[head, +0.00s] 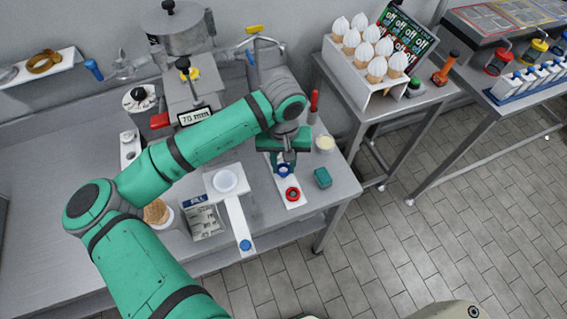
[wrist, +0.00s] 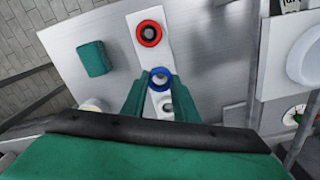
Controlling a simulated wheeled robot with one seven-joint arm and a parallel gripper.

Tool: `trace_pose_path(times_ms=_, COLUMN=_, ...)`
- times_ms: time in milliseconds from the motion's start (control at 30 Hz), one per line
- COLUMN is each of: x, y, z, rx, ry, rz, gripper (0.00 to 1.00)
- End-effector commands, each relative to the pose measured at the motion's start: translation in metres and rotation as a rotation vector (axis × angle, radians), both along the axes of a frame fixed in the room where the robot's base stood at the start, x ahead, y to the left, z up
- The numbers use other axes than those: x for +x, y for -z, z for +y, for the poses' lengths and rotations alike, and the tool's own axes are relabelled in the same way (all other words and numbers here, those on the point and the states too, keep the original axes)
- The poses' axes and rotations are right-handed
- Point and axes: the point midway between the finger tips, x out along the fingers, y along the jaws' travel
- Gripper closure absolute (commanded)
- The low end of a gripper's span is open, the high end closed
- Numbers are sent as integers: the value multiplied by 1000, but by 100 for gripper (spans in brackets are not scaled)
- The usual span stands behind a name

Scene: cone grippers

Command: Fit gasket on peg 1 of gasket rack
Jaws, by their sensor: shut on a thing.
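The gasket rack is a white strip (head: 296,203) lying on the steel table; it also shows in the wrist view (wrist: 136,18). A red ring (head: 292,193) sits on its near end, and shows at the top in the wrist view (wrist: 149,33). My gripper (head: 284,168) is over the rack's middle, pointing down. Its green fingers (wrist: 160,82) are shut on a blue gasket (wrist: 160,76), which sits low over the strip. I cannot tell whether the blue gasket is around a peg.
A green block (head: 322,178) and a cream-topped cup (head: 325,143) stand right of the rack. A white bowl (head: 225,181) on a stand is to the left, with a blue knob (head: 245,245) near the table's front edge. A dispenser machine (head: 190,92) stands behind.

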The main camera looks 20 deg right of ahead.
Motion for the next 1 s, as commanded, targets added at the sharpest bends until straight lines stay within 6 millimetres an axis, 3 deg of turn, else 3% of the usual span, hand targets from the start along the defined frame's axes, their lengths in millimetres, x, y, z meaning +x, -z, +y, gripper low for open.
trace_pose_path(times_ms=1000, x=0, y=10, z=0, rx=0, ry=-1, rz=1, gripper=97)
